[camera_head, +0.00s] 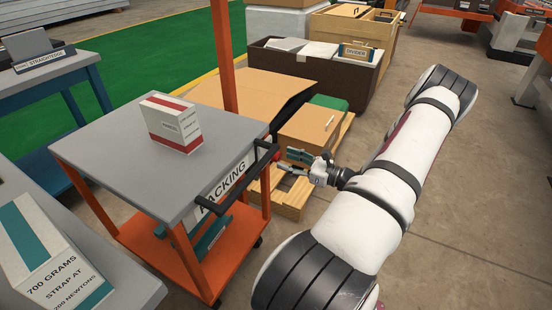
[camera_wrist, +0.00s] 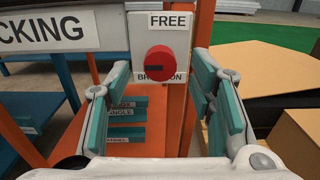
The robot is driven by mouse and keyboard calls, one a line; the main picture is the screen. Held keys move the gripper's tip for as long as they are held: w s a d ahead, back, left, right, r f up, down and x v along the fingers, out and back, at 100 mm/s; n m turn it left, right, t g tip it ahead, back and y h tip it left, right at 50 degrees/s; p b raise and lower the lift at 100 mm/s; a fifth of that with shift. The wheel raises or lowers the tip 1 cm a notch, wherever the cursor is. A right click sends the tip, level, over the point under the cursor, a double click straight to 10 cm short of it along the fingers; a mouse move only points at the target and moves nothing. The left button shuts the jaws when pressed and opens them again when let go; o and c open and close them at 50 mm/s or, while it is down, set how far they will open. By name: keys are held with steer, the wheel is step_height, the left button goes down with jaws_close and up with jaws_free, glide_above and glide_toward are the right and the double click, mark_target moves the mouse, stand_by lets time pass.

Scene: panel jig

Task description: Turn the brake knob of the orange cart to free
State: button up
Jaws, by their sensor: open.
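The orange cart (camera_head: 147,240) has a grey top and a dark push handle with a PACKING sign. Its red round brake knob (camera_wrist: 160,62) sits on a white plate (camera_wrist: 145,35) in the wrist view. FREE is printed above the knob; the label below reads BRAKE ON, partly covered by the knob. In the head view the knob (camera_head: 277,156) is small, at the cart's right end. My gripper (camera_wrist: 162,80) is open, its teal-padded fingers left and right of the knob. I see no contact.
A red-and-white box (camera_head: 174,123) stands on the cart top. Cardboard boxes (camera_head: 308,131) on a wooden pallet (camera_head: 292,200) lie close behind my gripper. An orange post (camera_head: 223,55) rises behind the cart. Floor to the right is clear.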

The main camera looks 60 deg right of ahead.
mark_target(279, 157)
steer(key=shift+w+a+b, duration=0.2)
steer(key=shift+w+b, duration=0.1)
steer(key=shift+w, duration=2.1)
jaws_close()
